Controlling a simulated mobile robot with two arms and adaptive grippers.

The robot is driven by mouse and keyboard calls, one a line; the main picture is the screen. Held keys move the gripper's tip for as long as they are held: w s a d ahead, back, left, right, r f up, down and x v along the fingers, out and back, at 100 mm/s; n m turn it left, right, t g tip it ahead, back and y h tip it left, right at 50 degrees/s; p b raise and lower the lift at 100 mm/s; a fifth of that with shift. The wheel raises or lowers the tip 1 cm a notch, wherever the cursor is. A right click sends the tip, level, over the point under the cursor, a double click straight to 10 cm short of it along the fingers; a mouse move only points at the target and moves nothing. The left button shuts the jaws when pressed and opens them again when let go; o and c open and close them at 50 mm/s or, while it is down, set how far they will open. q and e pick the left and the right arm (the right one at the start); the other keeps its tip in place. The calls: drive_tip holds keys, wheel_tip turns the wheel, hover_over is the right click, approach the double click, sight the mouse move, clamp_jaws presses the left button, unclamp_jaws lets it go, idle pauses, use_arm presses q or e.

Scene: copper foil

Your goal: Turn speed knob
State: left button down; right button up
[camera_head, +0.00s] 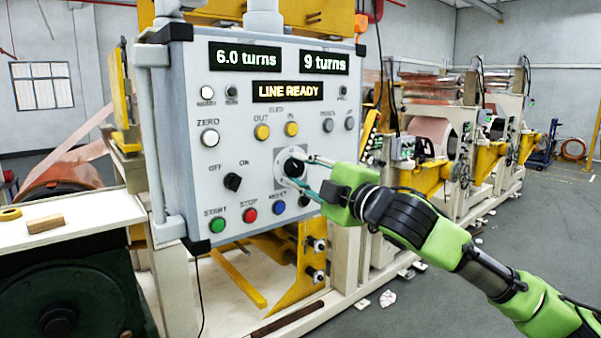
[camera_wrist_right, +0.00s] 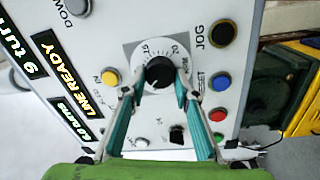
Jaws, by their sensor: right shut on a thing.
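The speed knob (camera_head: 293,167) is a black round knob on a white dial plate, on the right half of the grey control panel (camera_head: 260,200). In the right wrist view the knob (camera_wrist_right: 158,72) shows at the upper middle, with a scale around it. My right gripper (camera_head: 290,172) reaches in from the right, its fingertips at the two sides of the knob. In the right wrist view the gripper (camera_wrist_right: 160,85) is shut on the knob, one teal-padded finger on each side. The displays (camera_head: 246,57) read "6.0 turns", "9 turns" and "LINE READY". My left gripper is not in view.
Close to the knob are a blue button (camera_head: 278,207), a red button (camera_head: 250,215), a green button (camera_head: 218,225) and a black OFF/ON switch (camera_head: 232,182). Yellow buttons (camera_head: 262,132) sit above. A white bench (camera_head: 75,222) stands at the left. Rolling machines (camera_head: 440,130) stand behind at the right.

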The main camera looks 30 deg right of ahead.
drive_tip(key=m, duration=0.6)
drive_tip(key=shift+r+h, duration=0.15)
drive_tip(key=shift+h, duration=0.25)
drive_tip(key=m+p, duration=0.1)
drive_tip(key=m, duration=0.4)
drive_tip(key=shift+r+m+p, duration=0.1)
drive_tip(key=shift+m+p, duration=0.3)
drive_tip(key=m+p, duration=0.1)
drive_tip(key=m, duration=0.1)
drive_tip(key=m+p, duration=0.1)
drive_tip(key=m, duration=0.2)
drive_tip(key=shift+d+g+h, duration=0.1)
drive_tip(key=shift+g+h, duration=0.2)
drive_tip(key=shift+g, duration=0.1)
drive_tip(key=m+p, duration=0.2)
drive_tip(key=m, duration=0.2)
drive_tip(key=shift+p, duration=0.3)
drive_tip(key=shift+m+p, duration=0.35)
drive_tip(key=shift+m, duration=0.15)
drive_tip(key=shift+d, duration=0.1)
drive_tip(key=o, duration=1.1)
